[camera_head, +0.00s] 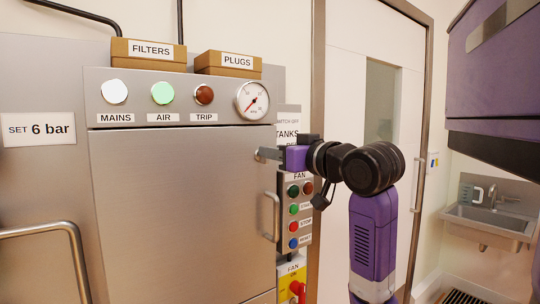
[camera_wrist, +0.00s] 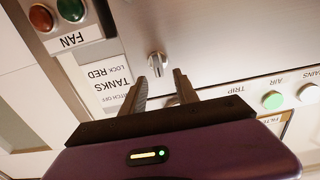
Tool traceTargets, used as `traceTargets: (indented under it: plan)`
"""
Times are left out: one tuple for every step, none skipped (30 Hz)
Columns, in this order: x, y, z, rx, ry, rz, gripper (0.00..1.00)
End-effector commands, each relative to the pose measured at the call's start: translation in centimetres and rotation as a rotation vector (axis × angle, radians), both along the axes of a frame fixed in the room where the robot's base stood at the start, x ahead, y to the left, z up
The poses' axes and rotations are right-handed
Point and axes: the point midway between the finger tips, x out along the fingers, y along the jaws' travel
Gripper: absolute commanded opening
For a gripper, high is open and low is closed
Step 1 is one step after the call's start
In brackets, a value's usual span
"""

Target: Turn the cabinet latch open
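The cabinet latch (camera_wrist: 157,62) is a small metal knob or tab on the steel cabinet door (camera_head: 180,200), near the door's upper right edge in the head view. In the wrist view it stands just ahead of the gap between my fingertips. My gripper (camera_wrist: 161,74) is open, one finger on each side of the latch's line. I cannot tell whether the fingertips reach around it. In the head view my gripper (camera_head: 268,154) points left at the door's upper right edge, and the latch is hard to pick out there. The door appears shut.
A vertical door handle (camera_head: 276,217) is below my gripper. A fan button panel (camera_head: 296,215) is right of the cabinet. Lamps and a pressure gauge (camera_head: 252,100) are above the door. Boxes marked FILTERS (camera_head: 150,50) and PLUGS (camera_head: 228,63) stand on top. A bent rail (camera_head: 40,230) is at left.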

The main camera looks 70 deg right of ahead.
Motion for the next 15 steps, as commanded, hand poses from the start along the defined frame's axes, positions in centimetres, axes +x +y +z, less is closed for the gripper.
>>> traceTargets:
  plan:
    - [0.6, -0.3, -0.1, 0.0, 0.0, 0.001, 0.36]
    - [0.9, -0.5, -0.1, -0.001, -0.001, 0.001, 0.36]
    - [1.2, -0.7, 0.0, -0.001, -0.001, 0.002, 0.36]
    - [1.5, -0.8, 0.0, -0.001, -0.001, 0.002, 0.36]
    - [1.7, -1.0, 0.0, -0.001, -0.001, 0.002, 0.36]
    - [1.9, -1.1, 0.0, -0.001, -0.001, 0.001, 0.36]
    - [2.0, -1.2, 0.0, -0.001, -0.001, 0.001, 0.36]
    - [2.0, -1.2, 0.0, -0.001, -0.002, 0.001, 0.36]
    - [2.1, -1.3, 0.0, -0.001, -0.002, 0.0, 0.36]
    - [2.1, -1.3, 0.0, -0.001, -0.002, 0.0, 0.36]
    - [2.2, -1.3, 0.1, -0.001, -0.002, 0.0, 0.36]
    - [2.2, -1.3, 0.1, -0.001, -0.002, 0.0, 0.36]
    - [2.1, -1.3, 0.1, -0.001, -0.002, 0.0, 0.36]
    - [2.1, -1.3, 0.1, -0.001, -0.002, 0.0, 0.36]
    - [2.1, -1.3, 0.1, -0.001, -0.002, 0.0, 0.36]
